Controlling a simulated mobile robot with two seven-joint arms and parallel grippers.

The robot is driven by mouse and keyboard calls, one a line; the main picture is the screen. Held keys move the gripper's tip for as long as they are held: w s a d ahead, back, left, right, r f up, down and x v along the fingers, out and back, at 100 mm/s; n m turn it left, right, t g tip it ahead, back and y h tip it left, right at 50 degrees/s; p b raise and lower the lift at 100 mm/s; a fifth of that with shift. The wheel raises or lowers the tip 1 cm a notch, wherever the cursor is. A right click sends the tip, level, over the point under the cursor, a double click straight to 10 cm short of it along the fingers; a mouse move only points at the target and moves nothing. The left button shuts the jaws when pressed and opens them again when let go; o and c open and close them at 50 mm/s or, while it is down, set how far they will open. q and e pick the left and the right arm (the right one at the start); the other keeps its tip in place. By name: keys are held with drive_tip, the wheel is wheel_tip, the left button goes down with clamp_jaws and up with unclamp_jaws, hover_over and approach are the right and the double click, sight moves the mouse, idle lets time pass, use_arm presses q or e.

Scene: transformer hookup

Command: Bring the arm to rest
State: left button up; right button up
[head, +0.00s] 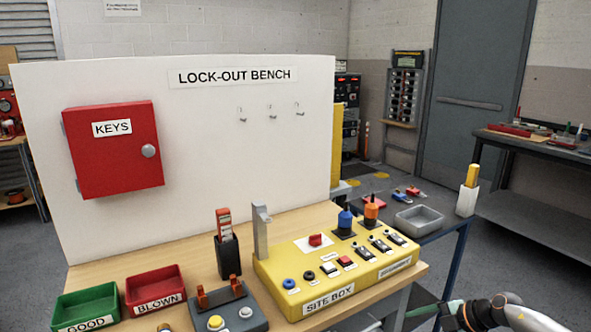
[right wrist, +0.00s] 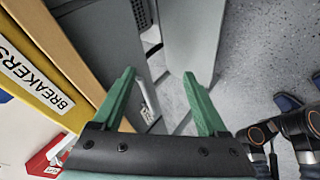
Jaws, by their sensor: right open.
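My right arm (head: 485,314) comes in at the lower right corner of the head view, beside the right end of the bench. Its gripper is low there and mostly cut off by the frame's lower edge. In the right wrist view my right gripper (right wrist: 160,73) has two green fingers spread apart, with nothing between them. The fingers point past grey panels and the speckled floor. My left gripper is in neither view.
The wooden bench (head: 185,262) holds the yellow site box (head: 290,278), a green tray (head: 85,304) and a red tray (head: 155,283). A red key cabinet (head: 112,165) hangs on the white board. A yellow BREAKERS panel (right wrist: 40,85) is left of the wrist view's fingers.

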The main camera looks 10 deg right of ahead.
drive_tip(key=s+a+f+m+t+y, duration=0.1)
drive_tip(key=s+a+f+m+t, duration=0.3)
drive_tip(key=a, duration=0.3)
drive_tip(key=s+d+f+m+g+h, duration=0.1)
drive_tip(key=s+f+m+g+h, duration=0.2)
drive_tip(key=s, duration=0.8)
drive_tip(key=s+d+f+m+h, duration=0.1)
drive_tip(key=s+f+m+h, duration=0.25)
drive_tip(key=s, duration=0.75)
drive_tip(key=a+f+m+t+y, duration=0.15)
drive_tip(key=a+m, duration=0.55)
drive_tip(key=a, duration=1.1)
wheel_tip(320, 180, up, 7)
drive_tip(key=s+p, duration=0.1)
drive_tip(key=p, duration=0.7)
drive_tip(key=shift+s+d+f+m, duration=0.2)
drive_tip(key=shift+d+m, duration=0.05)
drive_tip(key=shift+m, duration=0.2)
